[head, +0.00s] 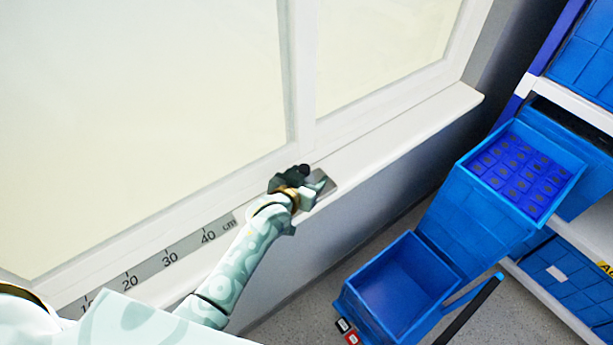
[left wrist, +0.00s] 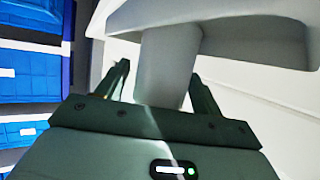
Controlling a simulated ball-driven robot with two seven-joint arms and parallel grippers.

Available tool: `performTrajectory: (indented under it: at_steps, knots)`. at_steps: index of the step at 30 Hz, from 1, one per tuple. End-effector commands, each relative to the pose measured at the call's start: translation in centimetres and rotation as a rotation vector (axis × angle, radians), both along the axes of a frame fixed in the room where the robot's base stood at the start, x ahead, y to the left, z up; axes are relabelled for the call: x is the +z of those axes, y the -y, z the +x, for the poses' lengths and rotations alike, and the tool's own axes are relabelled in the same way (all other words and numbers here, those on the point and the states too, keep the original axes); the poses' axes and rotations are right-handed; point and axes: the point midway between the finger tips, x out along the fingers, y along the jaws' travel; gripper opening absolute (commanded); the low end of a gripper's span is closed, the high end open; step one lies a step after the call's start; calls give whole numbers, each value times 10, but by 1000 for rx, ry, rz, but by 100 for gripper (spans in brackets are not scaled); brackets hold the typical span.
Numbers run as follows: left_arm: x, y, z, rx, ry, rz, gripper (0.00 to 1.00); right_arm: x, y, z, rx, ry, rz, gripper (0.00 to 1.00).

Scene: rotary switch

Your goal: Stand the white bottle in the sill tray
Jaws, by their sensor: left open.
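My left gripper (head: 303,187) is at the window sill, over the grey sill tray (head: 328,186), which it partly covers. In the left wrist view a pale cylinder, which looks like the white bottle (left wrist: 166,62), is between the two fingers of my open left gripper (left wrist: 160,78). Its upper end in the picture meets a flat pale slab (left wrist: 235,42), perhaps the tray or sill. I cannot tell whether the fingers touch the cylinder. In the head view the bottle is mostly hidden; a small dark round shape (head: 304,170) shows beside the fingers. My right gripper is not in view.
A centimetre scale (head: 170,258) runs along the sill, left of the tray. The sill (head: 420,118) to the right is clear. Blue bins (head: 400,285) stand below on the floor, one tall bin (head: 470,215) holding blue items. Shelves with blue boxes (head: 568,275) are at the right.

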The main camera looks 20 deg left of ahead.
Motion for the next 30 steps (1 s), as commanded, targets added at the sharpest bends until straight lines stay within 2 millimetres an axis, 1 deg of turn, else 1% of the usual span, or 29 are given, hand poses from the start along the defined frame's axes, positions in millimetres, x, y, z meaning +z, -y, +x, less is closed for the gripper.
performTrajectory:
  at_steps: [3, 5, 8, 15, 18, 21, 25, 30]
  knots:
    - [4, 0, 0, 0, 1, 0, 67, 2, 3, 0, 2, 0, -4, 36]
    - [6, -1, -6, 0, -1, 0, 67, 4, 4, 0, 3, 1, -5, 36]
    - [14, -4, -22, 0, -1, 0, 67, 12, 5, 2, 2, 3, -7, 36]
    - [36, -13, -75, 0, -1, -1, 67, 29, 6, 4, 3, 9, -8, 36]
    - [42, -16, -91, 0, -1, -1, 67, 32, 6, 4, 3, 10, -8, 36]
    - [47, -17, -103, 0, -1, -1, 67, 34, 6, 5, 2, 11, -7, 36]
    - [49, -19, -109, 0, 0, 0, 67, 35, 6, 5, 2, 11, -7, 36]
    - [49, -19, -110, 0, 0, 0, 67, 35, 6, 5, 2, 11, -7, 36]
